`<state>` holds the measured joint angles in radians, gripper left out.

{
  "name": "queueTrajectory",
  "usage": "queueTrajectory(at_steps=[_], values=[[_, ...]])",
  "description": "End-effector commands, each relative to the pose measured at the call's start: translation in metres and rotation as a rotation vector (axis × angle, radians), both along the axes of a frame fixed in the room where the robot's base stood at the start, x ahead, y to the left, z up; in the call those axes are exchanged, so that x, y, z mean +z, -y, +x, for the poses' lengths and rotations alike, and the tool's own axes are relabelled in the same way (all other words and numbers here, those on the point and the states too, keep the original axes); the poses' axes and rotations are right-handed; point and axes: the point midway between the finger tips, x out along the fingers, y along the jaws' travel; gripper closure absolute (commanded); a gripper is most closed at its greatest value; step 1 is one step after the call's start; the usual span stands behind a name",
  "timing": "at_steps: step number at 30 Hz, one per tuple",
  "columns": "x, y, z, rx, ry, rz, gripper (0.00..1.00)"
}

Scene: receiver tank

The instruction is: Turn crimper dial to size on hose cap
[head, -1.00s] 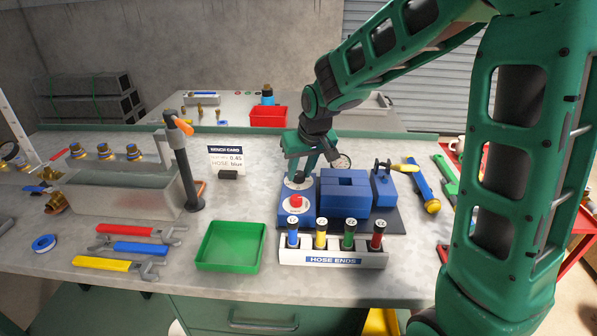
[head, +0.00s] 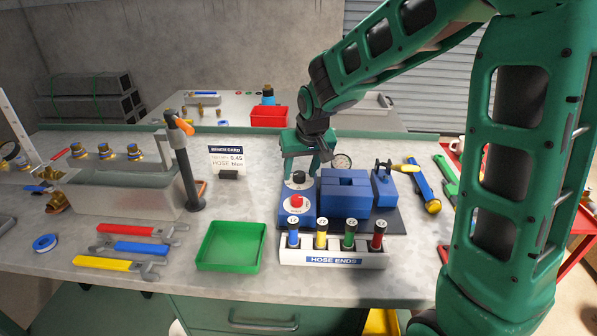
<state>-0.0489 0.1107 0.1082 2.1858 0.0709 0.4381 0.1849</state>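The crimper (head: 345,200) is a blue block unit on a dark base at the bench's middle right. On its left part are a black knob (head: 299,177) on a pale disc and a red knob (head: 296,200) on a white disc. My gripper (head: 301,168) points down just above the black knob. Its green fingers look spread to either side; contact is not clear. The hose ends rack (head: 333,259) stands in front with blue (head: 293,236), yellow, green and red hose ends. Their cap numbers are too small to read surely. The bench card (head: 228,160) reads 0.45 and hose blue.
A green tray (head: 231,246) lies left of the rack. Pliers (head: 140,248) and a tank with brass fittings (head: 125,190) are further left. A dark post (head: 188,170) with an orange top stands behind the tray. A hammer-like tool (head: 425,188) lies right of the crimper.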

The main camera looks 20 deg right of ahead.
Motion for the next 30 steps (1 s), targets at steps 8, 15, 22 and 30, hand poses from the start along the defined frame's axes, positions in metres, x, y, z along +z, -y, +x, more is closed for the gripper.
queueTrajectory(at_steps=[8, 15, 22, 30], values=[[0.006, 0.000, -0.003, 0.001, -0.001, 0.001, 0.52], [0.042, 0.000, -0.016, 0.001, 0.004, 0.000, 0.52], [0.079, 0.001, -0.032, 0.000, 0.002, 0.001, 0.52], [0.098, 0.001, -0.040, 0.000, -0.001, 0.000, 0.52]])
